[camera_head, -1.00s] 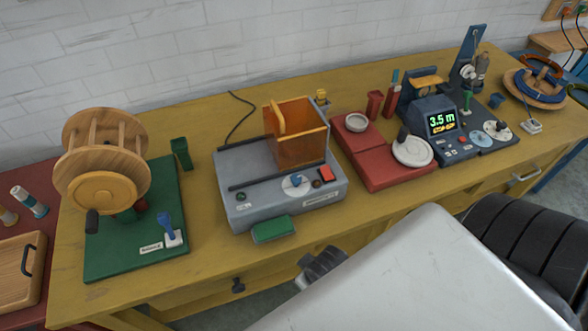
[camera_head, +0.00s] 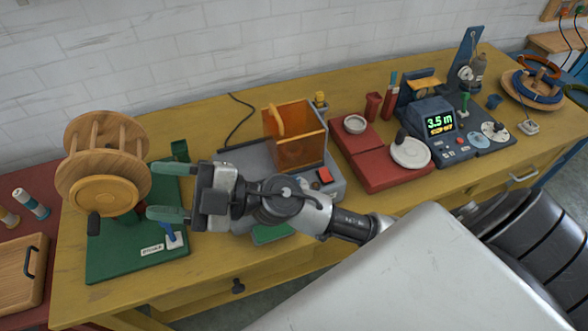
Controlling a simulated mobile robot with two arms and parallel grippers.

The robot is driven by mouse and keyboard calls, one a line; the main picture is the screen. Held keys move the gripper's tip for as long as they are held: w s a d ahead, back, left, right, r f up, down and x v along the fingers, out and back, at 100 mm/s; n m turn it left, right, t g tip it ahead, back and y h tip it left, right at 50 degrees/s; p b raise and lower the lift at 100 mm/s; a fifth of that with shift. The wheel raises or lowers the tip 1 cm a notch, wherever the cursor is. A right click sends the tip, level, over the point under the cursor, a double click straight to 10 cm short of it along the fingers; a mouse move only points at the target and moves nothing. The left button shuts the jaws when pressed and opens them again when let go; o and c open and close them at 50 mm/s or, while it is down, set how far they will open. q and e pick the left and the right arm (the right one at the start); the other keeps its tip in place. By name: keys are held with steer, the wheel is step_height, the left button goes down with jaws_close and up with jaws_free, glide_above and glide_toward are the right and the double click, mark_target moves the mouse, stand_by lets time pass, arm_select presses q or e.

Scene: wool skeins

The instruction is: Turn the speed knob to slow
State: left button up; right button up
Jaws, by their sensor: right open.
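The grey machine (camera_head: 338,188) with an orange clear hood (camera_head: 296,140) and a red button (camera_head: 325,175) stands mid-table. Its round white dial with a blue pointer, seen earlier on the front panel, is now hidden behind my right arm. I cannot read which knob is the speed knob. Smaller dials (camera_head: 494,130) show on the blue-grey unit with the 3.5 m display (camera_head: 440,122). My right gripper (camera_head: 165,192) is open and empty, pointing left, left of the grey machine and above the green base of the wooden winder. My left gripper is out of view.
The wooden winder (camera_head: 104,160) on a green base (camera_head: 115,262) with a blue lever (camera_head: 173,238) is close to my right fingertips. A red scale (camera_head: 372,165) stands right of the grey machine.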

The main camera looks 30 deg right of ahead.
steer(key=s+a+f+n+g+h, duration=0.2)
steer(key=s+f+n+g+h, duration=0.1)
steer(key=f+n+g, duration=0.5)
steer(key=m+h, duration=0.6)
steer(key=h, duration=1.5)
glide_toward(295, 180)
steer(key=p+x, duration=0.2)
steer(key=x, duration=0.7)
steer(key=shift+t, duration=0.3)
steer(key=c, duration=0.9)
